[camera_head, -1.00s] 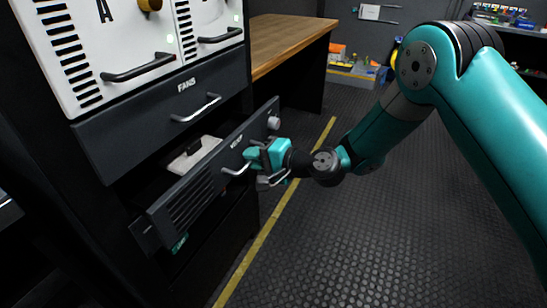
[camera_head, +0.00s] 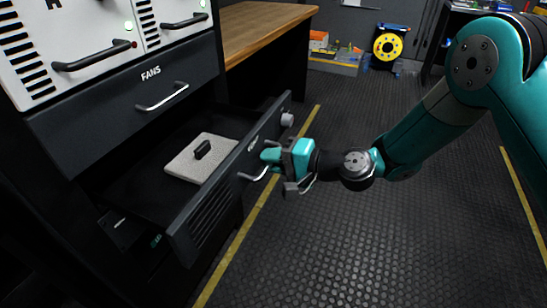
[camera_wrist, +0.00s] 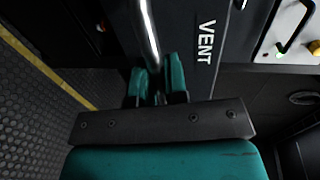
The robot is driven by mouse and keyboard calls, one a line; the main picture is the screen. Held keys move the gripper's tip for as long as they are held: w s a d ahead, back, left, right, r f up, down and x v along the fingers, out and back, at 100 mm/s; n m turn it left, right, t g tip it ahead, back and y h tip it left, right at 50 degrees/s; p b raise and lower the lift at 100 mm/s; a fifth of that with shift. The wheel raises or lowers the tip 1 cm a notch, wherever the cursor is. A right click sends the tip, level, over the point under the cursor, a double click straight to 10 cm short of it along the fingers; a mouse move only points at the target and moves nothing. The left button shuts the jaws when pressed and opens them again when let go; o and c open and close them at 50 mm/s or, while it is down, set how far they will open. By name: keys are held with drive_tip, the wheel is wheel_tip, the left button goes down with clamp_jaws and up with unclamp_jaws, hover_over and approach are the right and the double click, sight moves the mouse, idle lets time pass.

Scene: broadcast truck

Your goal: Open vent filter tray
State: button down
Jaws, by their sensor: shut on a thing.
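The vent filter tray (camera_head: 212,222) is a dark drawer with a slotted front, pulled well out of the rack below the FANS drawer. A grey filter pad (camera_head: 203,158) with a black grip lies inside it. My gripper (camera_head: 270,162) is at the tray's front, shut on its silver bar handle (camera_head: 256,172). In the wrist view the teal fingers (camera_wrist: 158,85) close around the handle bar (camera_wrist: 149,35), beside the word VENT on the tray front (camera_wrist: 195,40). The fingertips' contact is partly hidden.
The FANS drawer (camera_head: 150,95) above is shut. A wooden bench (camera_head: 262,30) stands behind to the right. A yellow floor line (camera_head: 246,225) runs beside the tray. The dark textured floor (camera_head: 380,240) to the right is clear.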

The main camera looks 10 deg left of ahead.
drive_tip(key=shift+s+a, duration=0.1)
drive_tip(key=shift+s, duration=0.1)
drive_tip(key=c, duration=1.2)
unclamp_jaws()
drive_tip(key=shift+o, duration=0.2)
drive_tip(key=shift+w, duration=0.1)
drive_tip(key=v, duration=1.7)
drive_tip(key=shift+d, duration=0.2)
